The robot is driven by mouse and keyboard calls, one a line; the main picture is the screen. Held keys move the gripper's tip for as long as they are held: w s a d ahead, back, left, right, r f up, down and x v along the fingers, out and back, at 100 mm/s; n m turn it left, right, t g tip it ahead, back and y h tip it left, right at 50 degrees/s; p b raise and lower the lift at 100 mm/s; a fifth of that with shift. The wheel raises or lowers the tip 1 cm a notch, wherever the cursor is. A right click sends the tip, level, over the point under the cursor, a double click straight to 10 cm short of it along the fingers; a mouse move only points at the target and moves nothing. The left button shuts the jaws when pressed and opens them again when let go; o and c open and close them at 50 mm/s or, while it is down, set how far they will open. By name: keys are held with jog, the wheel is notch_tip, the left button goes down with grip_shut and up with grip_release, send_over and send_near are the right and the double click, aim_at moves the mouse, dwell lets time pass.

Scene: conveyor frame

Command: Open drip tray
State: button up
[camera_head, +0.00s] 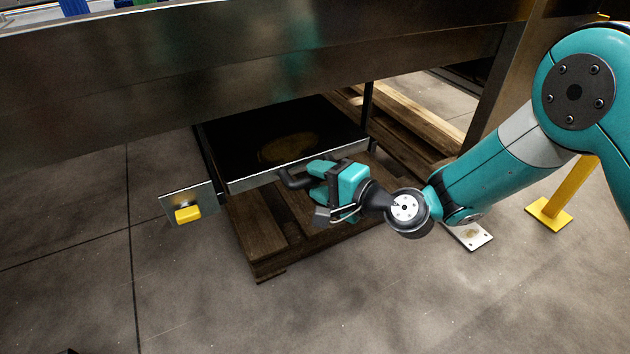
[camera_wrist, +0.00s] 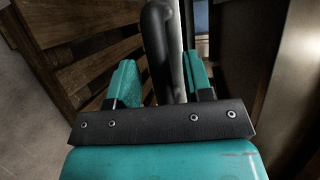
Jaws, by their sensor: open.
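The drip tray (camera_head: 238,183) is a shallow dark tray with a pale metal front edge, under the conveyor frame and above a wooden pallet. A brownish stain shows on its dark bottom. Its black handle (camera_head: 288,181) sticks out from the front edge. My gripper (camera_head: 312,184) is at the handle, in front of the tray. In the wrist view the handle (camera_wrist: 158,45) runs between the two teal fingers (camera_wrist: 160,80), which stand apart with gaps showing. Whether either finger touches the handle cannot be told.
A metal plate with a yellow block (camera_head: 188,214) stands left of the tray. The wooden pallet (camera_head: 262,245) lies below. The conveyor beam (camera_head: 230,85) crosses above. A yellow post foot (camera_head: 548,212) is at right. The floor in front is clear.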

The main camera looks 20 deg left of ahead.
jog(key=shift+w+a+f, duration=0.1)
jog(key=shift+w+a, duration=0.1)
jog(key=shift+a, duration=0.45)
grip_shut()
